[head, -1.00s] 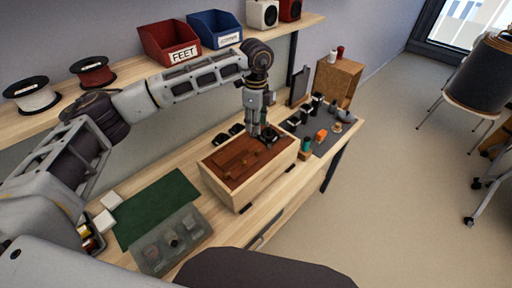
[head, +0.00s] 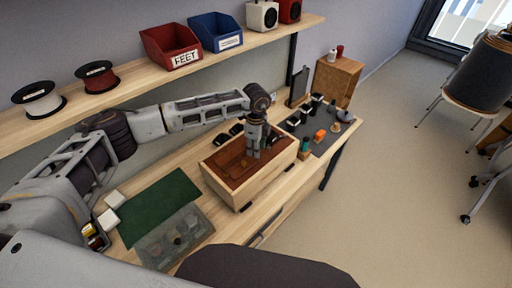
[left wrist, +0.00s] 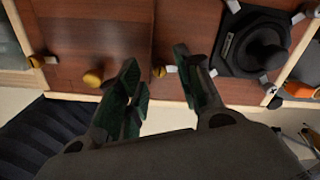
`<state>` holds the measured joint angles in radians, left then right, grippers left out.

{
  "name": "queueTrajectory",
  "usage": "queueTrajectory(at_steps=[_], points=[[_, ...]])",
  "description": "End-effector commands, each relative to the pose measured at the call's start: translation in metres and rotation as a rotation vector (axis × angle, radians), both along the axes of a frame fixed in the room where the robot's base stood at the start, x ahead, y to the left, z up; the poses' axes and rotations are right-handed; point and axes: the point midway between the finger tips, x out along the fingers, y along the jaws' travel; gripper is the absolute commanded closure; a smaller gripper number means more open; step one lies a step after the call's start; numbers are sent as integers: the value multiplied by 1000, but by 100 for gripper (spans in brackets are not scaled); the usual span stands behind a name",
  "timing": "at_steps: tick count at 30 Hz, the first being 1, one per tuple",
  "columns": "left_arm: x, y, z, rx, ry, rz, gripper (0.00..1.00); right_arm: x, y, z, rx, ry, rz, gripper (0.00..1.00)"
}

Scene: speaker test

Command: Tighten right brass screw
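The speaker box is a pale wooden cabinet (head: 262,177) with a reddish-brown panel (head: 222,160) facing up. In the left wrist view, one brass screw (left wrist: 93,78) stands left of my fingers. Another small brass screw (left wrist: 158,72) shows on the panel between the fingertips, close to a seam. My left gripper (head: 253,154) is over the panel, pointing down. In the left wrist view, my left gripper (left wrist: 157,66) has its green-padded fingers spread with a gap and nothing held. Whether the fingertips touch the panel is unclear. My right gripper is not in view.
A black round driver (left wrist: 264,48) sits right of the fingers. A grey mat (head: 325,139) with small parts lies right of the box. A green mat (head: 157,205) and a grey tray (head: 160,245) lie left. A shelf with bins (head: 170,48) runs behind.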

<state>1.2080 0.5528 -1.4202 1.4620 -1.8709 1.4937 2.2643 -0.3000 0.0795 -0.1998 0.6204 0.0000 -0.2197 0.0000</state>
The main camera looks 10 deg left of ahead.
Motion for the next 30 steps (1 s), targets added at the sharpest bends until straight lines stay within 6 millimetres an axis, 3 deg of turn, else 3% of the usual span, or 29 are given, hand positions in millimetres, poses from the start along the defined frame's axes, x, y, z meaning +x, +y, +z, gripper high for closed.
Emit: queueTrajectory(at_steps=[13,22,30], points=[[0,0,-9,1,-1,0,64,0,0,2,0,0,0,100],[0,0,-8,1,-1,0,100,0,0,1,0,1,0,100],[0,0,-8,0,-1,-4,100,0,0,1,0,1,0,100]])
